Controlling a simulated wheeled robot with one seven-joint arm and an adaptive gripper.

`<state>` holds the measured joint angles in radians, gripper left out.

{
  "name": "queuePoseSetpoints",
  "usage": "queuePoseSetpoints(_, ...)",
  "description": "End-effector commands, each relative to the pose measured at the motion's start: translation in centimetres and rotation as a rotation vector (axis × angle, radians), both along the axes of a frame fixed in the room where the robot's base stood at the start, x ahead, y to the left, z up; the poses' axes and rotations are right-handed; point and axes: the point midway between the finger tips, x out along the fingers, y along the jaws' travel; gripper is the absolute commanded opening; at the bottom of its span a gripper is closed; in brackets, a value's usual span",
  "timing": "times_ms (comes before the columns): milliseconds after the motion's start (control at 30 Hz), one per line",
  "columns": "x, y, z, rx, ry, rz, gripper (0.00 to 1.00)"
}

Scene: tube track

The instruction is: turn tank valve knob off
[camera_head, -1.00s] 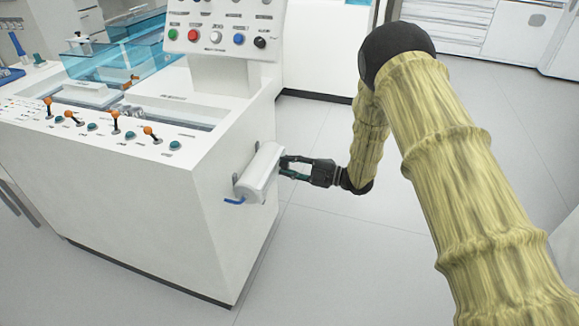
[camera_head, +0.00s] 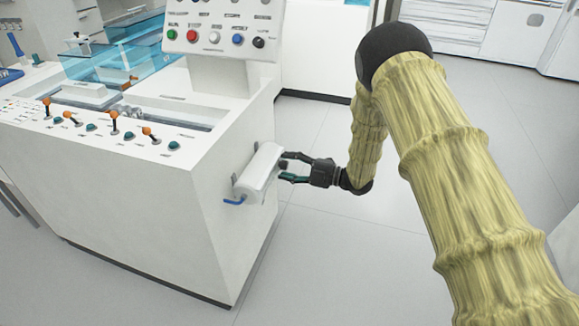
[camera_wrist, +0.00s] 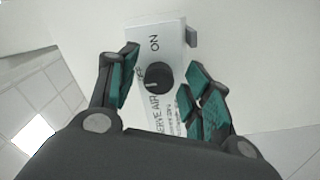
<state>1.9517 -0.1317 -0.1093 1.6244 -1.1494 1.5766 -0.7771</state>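In the wrist view my gripper (camera_wrist: 160,85) shows gaps between both fingers and the knob. The head view shows the knob (camera_head: 283,164) small between the fingertips.
The white console (camera_head: 150,220) stands left of my gripper, with orange-tipped levers and teal buttons on top. The floor (camera_head: 330,250) right of the console is clear.

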Motion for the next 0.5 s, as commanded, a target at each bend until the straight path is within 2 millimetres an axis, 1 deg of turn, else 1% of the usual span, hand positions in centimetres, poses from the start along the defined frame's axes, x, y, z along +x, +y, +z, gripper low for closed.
queuePoseSetpoints(167,0.0,-0.1,0.0,0.000,0.000,0.000,0.49)
queuePoseSetpoints(267,-0.2,-0.8,0.0,0.000,0.000,-0.001,0.49)
queuePoseSetpoints(367,-0.6,-2.0,0.0,0.000,0.000,-0.001,0.49)
queuePoseSetpoints(500,-1.4,-4.5,0.0,0.000,0.000,-0.003,0.49)
